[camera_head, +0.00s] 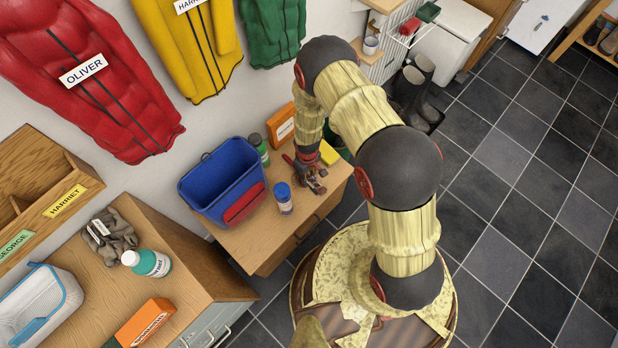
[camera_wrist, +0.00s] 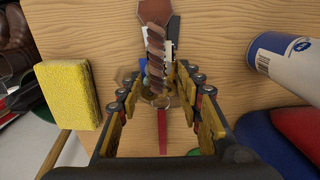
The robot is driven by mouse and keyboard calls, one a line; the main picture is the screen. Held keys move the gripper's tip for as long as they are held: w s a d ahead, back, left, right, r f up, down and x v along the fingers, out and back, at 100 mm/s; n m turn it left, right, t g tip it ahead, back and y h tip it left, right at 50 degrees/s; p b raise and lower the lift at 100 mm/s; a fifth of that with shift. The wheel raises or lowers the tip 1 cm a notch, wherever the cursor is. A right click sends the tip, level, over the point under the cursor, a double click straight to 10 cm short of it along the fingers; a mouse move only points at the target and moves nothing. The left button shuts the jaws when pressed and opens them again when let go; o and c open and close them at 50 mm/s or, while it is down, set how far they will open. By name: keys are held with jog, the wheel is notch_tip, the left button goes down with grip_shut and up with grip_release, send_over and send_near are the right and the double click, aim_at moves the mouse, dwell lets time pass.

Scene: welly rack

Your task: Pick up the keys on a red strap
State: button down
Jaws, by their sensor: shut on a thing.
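My gripper (camera_head: 311,182) is low over the small wooden table beside the blue bucket. In the wrist view my gripper (camera_wrist: 160,98) has its fingers closed in around a metal ring and keys (camera_wrist: 173,60). A brown twisted piece with a flat end (camera_wrist: 156,42) stretches away from the ring between the fingers. A narrow red strap (camera_wrist: 162,132) shows below the ring, over the wood. The fingers hide part of the bunch. I cannot tell whether it is clear of the tabletop.
A blue bucket (camera_head: 213,172) with a red cloth (camera_head: 244,203), a blue-capped can (camera_head: 284,203), a green-capped bottle (camera_head: 261,150), an orange box (camera_head: 281,127) and a yellow sponge (camera_wrist: 67,95) surround my gripper. The table's front (camera_head: 262,250) is bare.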

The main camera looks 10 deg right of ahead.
aim_at(308, 177)
jog(key=shift+r, duration=0.1)
notch_tip(308, 177, up, 4)
jog(key=shift+s+d+f+p, duration=0.1)
jog(key=shift+s+p, duration=0.05)
jog(key=shift+p, duration=0.6)
jog(key=s+d+r+p, duration=0.4)
jog(key=s+d+r, duration=0.3)
jog(key=s+r, duration=0.2)
jog(key=s, duration=0.2)
jog(key=shift+s, duration=0.4)
